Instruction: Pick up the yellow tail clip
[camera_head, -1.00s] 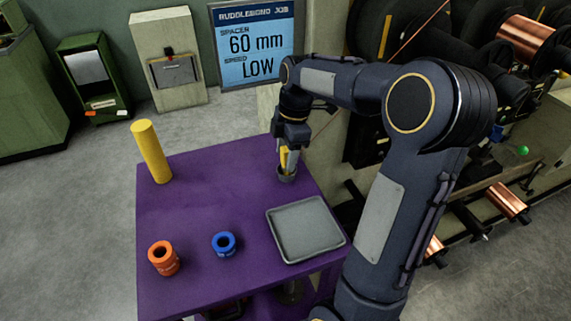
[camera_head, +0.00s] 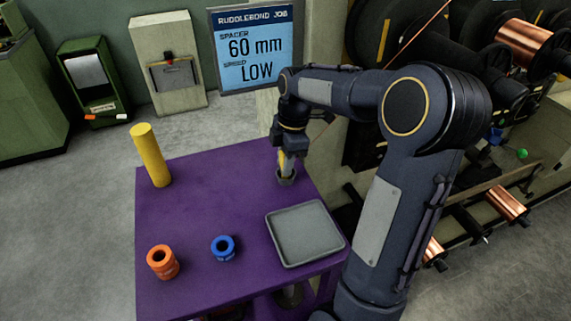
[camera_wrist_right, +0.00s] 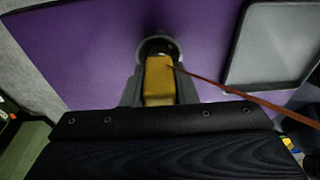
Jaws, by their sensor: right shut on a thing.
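The yellow tail clip (camera_wrist_right: 159,82) is between the two fingers of my right gripper (camera_wrist_right: 159,92) in the right wrist view. A thin brown strap runs from beside it to the right. In the head view my right gripper (camera_head: 287,162) points down at the back right of the purple table, shut on the clip (camera_head: 282,160), which is mostly hidden by the fingers. A small grey cup (camera_head: 286,178) stands right below the fingertips; it also shows in the wrist view (camera_wrist_right: 158,46). I cannot tell whether the clip's lower end is inside the cup. My left gripper is not in view.
The purple table (camera_head: 200,205) also holds a grey tray (camera_head: 305,232), a blue ring (camera_head: 223,248), an orange spool (camera_head: 162,262) and a tall yellow cylinder (camera_head: 151,155). Machinery with copper spools (camera_head: 507,203) stands to the right. The table's middle is clear.

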